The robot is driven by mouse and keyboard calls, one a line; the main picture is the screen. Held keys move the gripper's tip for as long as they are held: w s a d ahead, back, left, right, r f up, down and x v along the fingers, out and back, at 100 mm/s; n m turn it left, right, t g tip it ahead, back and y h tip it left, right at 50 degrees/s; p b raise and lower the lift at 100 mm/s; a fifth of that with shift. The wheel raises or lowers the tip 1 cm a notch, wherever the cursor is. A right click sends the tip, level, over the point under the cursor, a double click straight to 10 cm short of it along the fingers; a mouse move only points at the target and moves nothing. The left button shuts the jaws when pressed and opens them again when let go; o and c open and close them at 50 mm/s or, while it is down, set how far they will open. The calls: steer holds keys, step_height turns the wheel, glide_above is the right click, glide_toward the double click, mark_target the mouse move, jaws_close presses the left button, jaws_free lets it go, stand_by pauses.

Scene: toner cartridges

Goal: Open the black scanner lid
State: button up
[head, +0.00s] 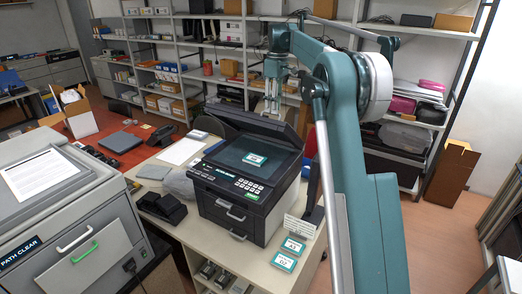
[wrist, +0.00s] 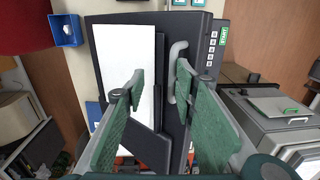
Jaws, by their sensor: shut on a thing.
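The black scanner (head: 245,185) stands on a pale bench. Its black lid (head: 262,126) is raised at a slant, uncovering the dark glass, where a small teal-labelled card (head: 255,159) lies. My gripper (head: 271,106) is at the upper edge of the raised lid. In the wrist view, my gripper (wrist: 158,82) has its two green fingers over the dark lid, with a grey handle (wrist: 177,72) close to the right finger. The gripper is shut on the lid handle, though the exact contact is partly hidden by the fingers.
A large grey machine (head: 70,215) stands at the left. Two teal-labelled cards (head: 287,262) lie on the bench at the front right. A black telephone (head: 160,135) sits on the red table behind. Shelves (head: 225,45) fill the back wall.

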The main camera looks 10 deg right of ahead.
mark_target(266, 122)
steer(key=s+a+f+b, duration=0.1)
steer(key=f, duration=0.1)
steer(key=s+a+f+b, duration=0.1)
steer(key=s+a+f, duration=0.1)
steer(key=f, duration=0.1)
steer(key=s+a+f+b, duration=0.1)
steer(key=s+a+f, duration=0.1)
steer(key=f, duration=0.1)
steer(key=shift+s+a, duration=0.1)
step_height(266, 122, down, 7)
steer(key=s+a+b, duration=0.1)
steer(key=s+a, duration=0.2)
steer(key=shift+f+b, duration=0.15)
steer(key=shift+b, duration=0.25)
steer(key=shift+w, duration=0.1)
steer(key=shift+c, duration=0.5)
